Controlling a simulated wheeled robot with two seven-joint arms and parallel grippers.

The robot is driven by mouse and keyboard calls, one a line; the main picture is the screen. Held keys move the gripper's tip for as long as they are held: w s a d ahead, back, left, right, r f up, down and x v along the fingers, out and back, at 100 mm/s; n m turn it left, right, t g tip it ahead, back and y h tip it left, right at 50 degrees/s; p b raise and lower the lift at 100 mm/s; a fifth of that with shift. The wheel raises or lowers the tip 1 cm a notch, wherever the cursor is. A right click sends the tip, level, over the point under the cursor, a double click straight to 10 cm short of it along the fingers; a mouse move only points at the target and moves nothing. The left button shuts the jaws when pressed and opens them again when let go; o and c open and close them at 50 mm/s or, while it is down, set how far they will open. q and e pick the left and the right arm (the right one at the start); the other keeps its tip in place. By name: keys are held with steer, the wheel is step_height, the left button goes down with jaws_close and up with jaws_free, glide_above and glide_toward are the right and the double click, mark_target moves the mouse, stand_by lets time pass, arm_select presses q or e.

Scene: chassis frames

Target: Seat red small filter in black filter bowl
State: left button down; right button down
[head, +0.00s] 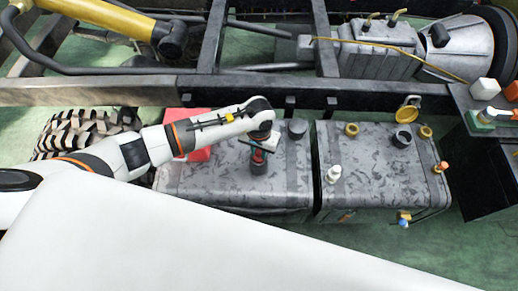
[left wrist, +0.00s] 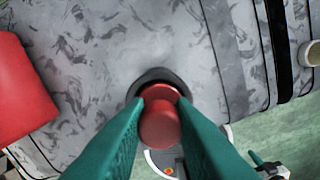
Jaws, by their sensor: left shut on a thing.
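My left gripper (head: 260,152) is shut on the red small filter, directly above the black filter bowl (head: 258,168) on the left grey tank. In the left wrist view, the teal fingers grip the red filter (left wrist: 160,123) from both sides. The dark rim of the black bowl (left wrist: 153,75) shows as an arc behind the filter. The filter's far end overlaps the bowl's opening in that view. The fingers and filter hide the rest of the bowl, so I cannot tell how deep the filter sits. My right gripper does not show clearly in either view.
A red box (head: 196,145) stands left on the left tank (head: 220,196). The right tank (head: 375,190) carries a white bottle (head: 333,174), a dark cup (head: 402,137) and brass-coloured caps. A chassis beam (head: 260,90) runs behind.

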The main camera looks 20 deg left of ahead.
arm_select(q)
steer(key=c, duration=1.2)
jaws_free()
steer(key=shift+c, duration=0.2)
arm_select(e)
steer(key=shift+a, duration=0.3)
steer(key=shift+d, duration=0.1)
arm_select(q)
steer(key=shift+r, duration=0.25)
step_height(320, 180, up, 12)
steer(key=b, duration=0.2)
steer(key=shift+f, duration=0.2)
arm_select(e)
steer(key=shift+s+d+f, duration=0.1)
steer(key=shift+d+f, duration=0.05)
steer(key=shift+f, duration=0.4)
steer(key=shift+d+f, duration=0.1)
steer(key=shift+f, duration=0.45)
